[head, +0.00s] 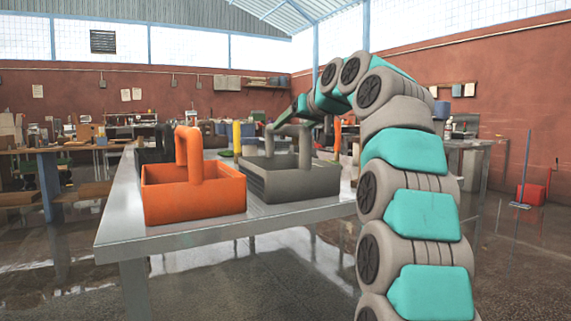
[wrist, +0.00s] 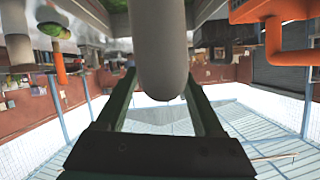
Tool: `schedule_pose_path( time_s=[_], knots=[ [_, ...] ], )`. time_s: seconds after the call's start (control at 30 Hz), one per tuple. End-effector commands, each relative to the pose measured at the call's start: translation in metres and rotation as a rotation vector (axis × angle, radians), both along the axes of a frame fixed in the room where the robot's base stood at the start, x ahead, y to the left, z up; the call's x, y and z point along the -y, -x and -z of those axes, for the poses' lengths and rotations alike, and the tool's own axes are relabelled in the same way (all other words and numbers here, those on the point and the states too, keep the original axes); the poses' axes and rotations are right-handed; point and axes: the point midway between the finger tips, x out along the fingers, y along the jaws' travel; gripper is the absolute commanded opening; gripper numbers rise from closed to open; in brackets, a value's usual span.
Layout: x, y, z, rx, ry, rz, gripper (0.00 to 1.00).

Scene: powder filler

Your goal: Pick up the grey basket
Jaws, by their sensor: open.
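The grey basket (head: 300,184) stands on the metal table, to the right of the orange basket, with its arched handle up. My arm comes in from the right and bends down behind the handle; in the head view my gripper is largely hidden there. In the wrist view, which is upside down, my gripper (wrist: 162,82) is open, with one dark finger on each side of the thick grey handle (wrist: 160,45). The handle lies between the fingers, with no clear grip on it.
The orange basket (head: 195,199) stands close on the left of the grey one; it also shows in the wrist view (wrist: 285,12). The metal table (head: 124,226) has a bare front edge. Workbenches (head: 60,150) and red walls are farther back.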

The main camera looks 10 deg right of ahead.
Motion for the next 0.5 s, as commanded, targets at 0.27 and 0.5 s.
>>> schedule_pose_path(
  time_s=[0.27, 0.5],
  knots=[
    [-0.006, -0.018, 0.007, 0.002, 0.0, 0.0, 0.69],
    [-0.006, -0.018, 0.007, 0.002, 0.0, 0.001, 0.58]
  ],
)
